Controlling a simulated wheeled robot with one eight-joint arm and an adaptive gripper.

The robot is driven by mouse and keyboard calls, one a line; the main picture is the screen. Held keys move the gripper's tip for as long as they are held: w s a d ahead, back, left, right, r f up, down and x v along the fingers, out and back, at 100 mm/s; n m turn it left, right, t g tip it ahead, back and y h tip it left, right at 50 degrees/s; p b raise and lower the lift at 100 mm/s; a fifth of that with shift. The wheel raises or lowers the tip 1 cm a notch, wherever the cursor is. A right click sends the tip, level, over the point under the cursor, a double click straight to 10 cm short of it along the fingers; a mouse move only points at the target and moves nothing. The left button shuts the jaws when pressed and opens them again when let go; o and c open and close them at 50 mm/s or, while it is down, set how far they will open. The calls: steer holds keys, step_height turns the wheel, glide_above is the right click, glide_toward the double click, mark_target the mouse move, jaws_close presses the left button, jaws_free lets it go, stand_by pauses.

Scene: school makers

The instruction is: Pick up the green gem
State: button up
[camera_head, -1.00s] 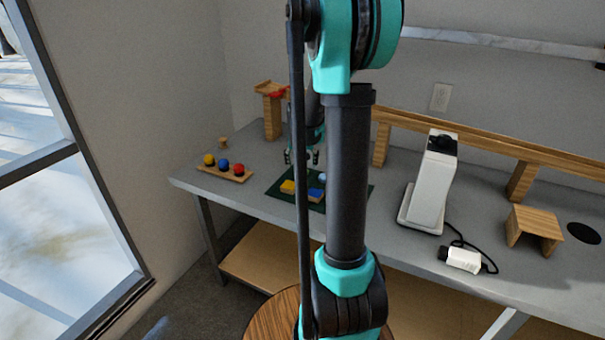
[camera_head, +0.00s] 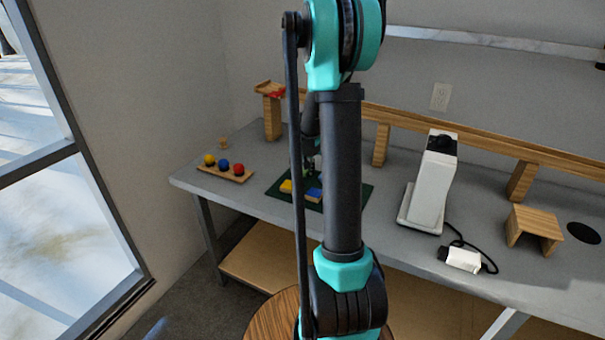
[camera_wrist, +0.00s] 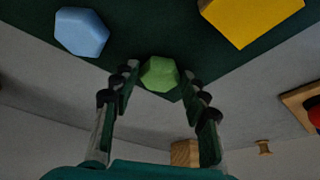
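The green gem (camera_wrist: 159,73) lies on the dark green mat (camera_wrist: 215,70) near its corner in the wrist view. My gripper (camera_wrist: 160,80) is open, with one finger on each side of the gem and narrow gaps visible between. In the head view my gripper (camera_head: 309,166) is low over the mat (camera_head: 274,190), partly hidden behind my arm. I cannot make out the green gem there. A light blue gem (camera_wrist: 81,32) lies to the left in the wrist view.
A yellow block (camera_wrist: 250,18) is at the upper right in the wrist view. The yellow block (camera_head: 286,186) and a blue block (camera_head: 314,194) share the mat. A wooden board (camera_head: 238,176) with coloured balls stands left. A white device (camera_head: 430,190) stands right.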

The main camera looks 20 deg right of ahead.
steer(key=c, duration=0.5)
steer(key=shift+r, duration=0.1)
